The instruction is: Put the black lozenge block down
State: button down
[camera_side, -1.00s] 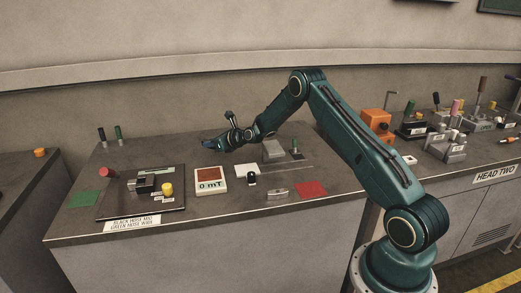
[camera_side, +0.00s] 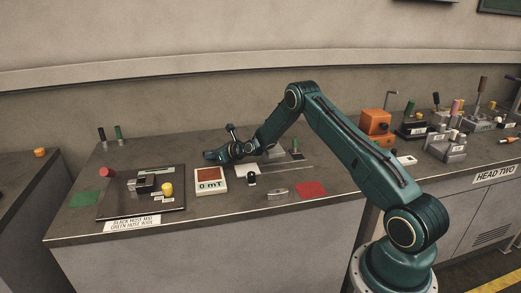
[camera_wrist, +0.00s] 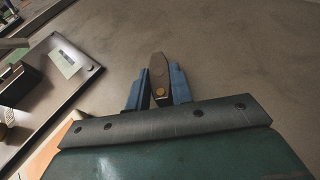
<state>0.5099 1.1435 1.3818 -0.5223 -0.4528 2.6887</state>
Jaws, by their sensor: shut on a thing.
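The black lozenge block (camera_wrist: 158,72) shows in the wrist view as a long dark piece with a pointed far end and a small gold dot near its near end. My gripper (camera_wrist: 159,86) has its two blue fingers shut on the block's sides. In the side view my gripper (camera_side: 213,155) is low over the grey bench (camera_side: 150,158), behind the 0 mT display. The block cannot be made out there. I cannot tell whether it touches the bench.
The 0 mT display (camera_side: 210,180) stands just in front of my gripper. A dark fixture plate (camera_side: 120,212) with a red knob and a yellow knob lies to the left. Two upright pegs (camera_side: 118,133) stand at the back left. The bench around the block looks bare in the wrist view.

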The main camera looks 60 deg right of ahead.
jog(key=shift+f, duration=0.1)
jog(key=c, duration=1.2)
grip_release()
jog(key=shift+c, duration=0.2)
jog(key=shift+v, duration=3.85)
jog(key=shift+w+a, duration=0.1)
